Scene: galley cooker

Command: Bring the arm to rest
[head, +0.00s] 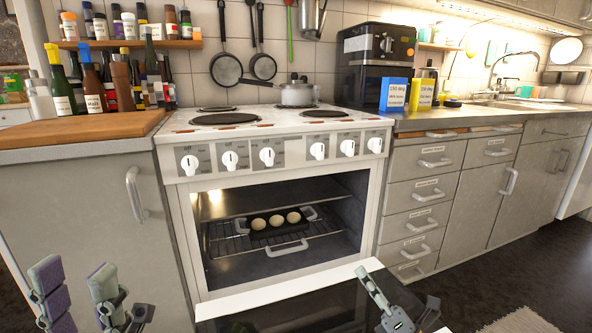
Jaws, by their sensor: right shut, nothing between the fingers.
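My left gripper (78,284) is at the lower left, in front of the grey cabinet. Its two fingers stand apart with nothing visible between them, so it is open and empty. My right gripper (370,284) is at the lower right, in front of the oven and over the lowered oven door (290,295). Its fingers are together and hold nothing. Most of both arms is out of the picture.
The oven (275,225) is open; inside, a dark handled tray (262,239) with several round pale items sits on the rack. The lowered door juts into the floor space. A pot (297,94) stands on the hob. Dark floor (520,260) is clear at right.

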